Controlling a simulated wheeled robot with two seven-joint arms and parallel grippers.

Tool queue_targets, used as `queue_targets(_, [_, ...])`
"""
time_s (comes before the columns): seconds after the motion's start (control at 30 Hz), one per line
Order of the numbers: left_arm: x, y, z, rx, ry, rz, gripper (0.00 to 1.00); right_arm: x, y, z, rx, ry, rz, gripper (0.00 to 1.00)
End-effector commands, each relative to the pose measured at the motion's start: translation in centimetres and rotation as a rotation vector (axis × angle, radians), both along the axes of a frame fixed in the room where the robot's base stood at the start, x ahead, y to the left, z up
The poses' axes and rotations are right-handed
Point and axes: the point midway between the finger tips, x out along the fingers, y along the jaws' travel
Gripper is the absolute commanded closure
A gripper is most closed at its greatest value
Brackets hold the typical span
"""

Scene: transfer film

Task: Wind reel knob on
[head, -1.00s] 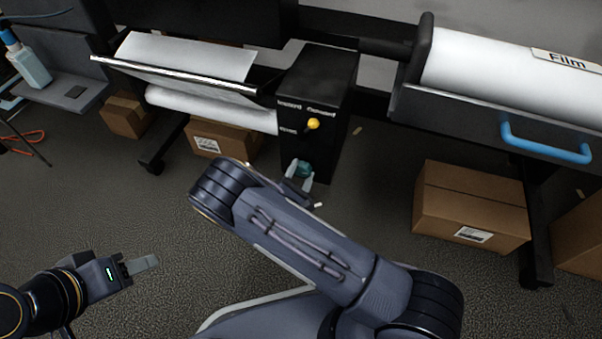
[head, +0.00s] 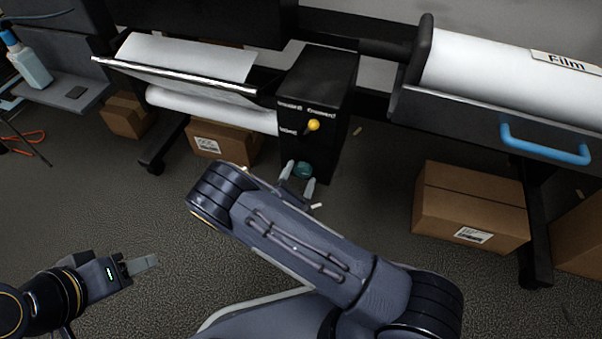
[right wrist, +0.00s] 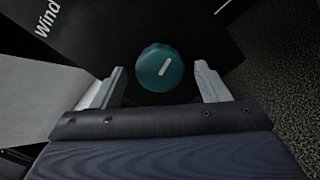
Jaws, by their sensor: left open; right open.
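The reel knob (head: 302,170) is a round teal knob low on the front of the black control box (head: 318,90). In the right wrist view the knob (right wrist: 160,68) shows a pale line mark, slanted up to the right. My right gripper (head: 299,180) is open. Its two fingers (right wrist: 160,88) stand either side of the knob's near edge, with a gap to it on both sides. My left gripper (head: 150,262) is held over the floor at the lower left, away from the box.
A yellow-tipped lever (head: 313,125) sits above the knob on the box. A white roll (head: 210,108) hangs left of it. A film roll (head: 500,65) and blue handle (head: 545,143) are at right. Cardboard boxes (head: 470,208) stand on the floor below.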

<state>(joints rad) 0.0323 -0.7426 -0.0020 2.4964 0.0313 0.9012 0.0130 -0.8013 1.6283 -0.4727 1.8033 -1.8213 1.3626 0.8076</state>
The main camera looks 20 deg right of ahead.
Motion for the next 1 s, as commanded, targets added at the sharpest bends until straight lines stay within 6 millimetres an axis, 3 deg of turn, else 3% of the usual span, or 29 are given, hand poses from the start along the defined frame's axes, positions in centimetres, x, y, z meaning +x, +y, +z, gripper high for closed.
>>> queue_targets(0.2, [0.0,0.0,1.5,0.000,0.000,0.000,0.54,-3.2,2.2,0.2,0.000,0.003,0.003,0.32])
queue_targets(0.4, [0.0,0.0,2.0,0.000,0.000,0.000,0.54,-5.2,3.5,0.1,-0.001,0.002,0.001,0.32])
queue_targets(1.0, [0.0,0.0,2.0,0.000,0.000,0.000,0.54,-5.5,3.7,0.0,0.000,0.001,-0.001,0.32])
